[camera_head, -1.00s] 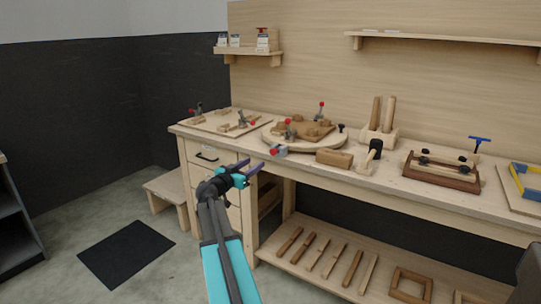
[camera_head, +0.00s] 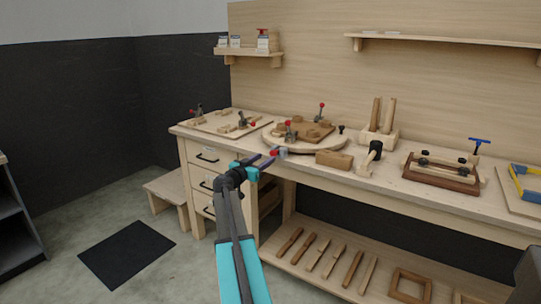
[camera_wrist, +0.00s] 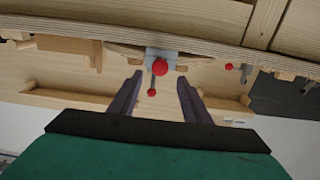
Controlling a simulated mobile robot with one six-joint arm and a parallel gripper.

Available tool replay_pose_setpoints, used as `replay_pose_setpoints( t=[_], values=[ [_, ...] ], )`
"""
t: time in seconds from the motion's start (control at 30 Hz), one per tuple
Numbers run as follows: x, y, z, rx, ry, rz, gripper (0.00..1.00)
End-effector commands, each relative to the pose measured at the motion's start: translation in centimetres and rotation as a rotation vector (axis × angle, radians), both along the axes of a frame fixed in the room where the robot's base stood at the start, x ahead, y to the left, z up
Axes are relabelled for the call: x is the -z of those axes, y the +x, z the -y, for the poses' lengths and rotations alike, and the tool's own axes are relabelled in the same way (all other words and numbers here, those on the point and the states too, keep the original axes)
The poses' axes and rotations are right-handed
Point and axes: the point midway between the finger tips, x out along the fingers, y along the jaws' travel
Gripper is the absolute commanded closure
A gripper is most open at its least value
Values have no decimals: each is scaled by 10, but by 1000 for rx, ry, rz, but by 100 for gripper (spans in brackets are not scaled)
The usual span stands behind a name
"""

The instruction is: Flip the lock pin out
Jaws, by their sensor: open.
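The lock pin shows as a red knob (camera_head: 273,153) on a small grey block (camera_head: 283,153) at the bench's front edge, by the round wooden turntable (camera_head: 330,148). In the wrist view the red knob (camera_wrist: 160,68) and its grey block (camera_wrist: 153,53) are near the middle. My gripper (camera_head: 265,163) is open and empty, just in front of the knob. In the wrist view the knob lies between and beyond the fingertips (camera_wrist: 158,80), with no visible contact. The pin's shaft is hidden behind the knob.
Drawers (camera_head: 207,180) are below on the left. The floor in front is open, with a black mat (camera_head: 127,254).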

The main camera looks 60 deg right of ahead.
Motion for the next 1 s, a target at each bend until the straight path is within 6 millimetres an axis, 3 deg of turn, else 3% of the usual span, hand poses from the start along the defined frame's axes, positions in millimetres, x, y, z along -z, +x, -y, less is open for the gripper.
replay_pose_setpoints(
  t=[0.3, 0.5, 0.97, 1.0],
  values=[
    [-1, 0, 40, 2, 0, 0, 56],
    [-1, 0, 55, 0, 0, 1, 56],
    [0, -1, 60, 0, 0, 1, 56],
    [0, -1, 60, 0, 0, 1, 63]
  ],
)
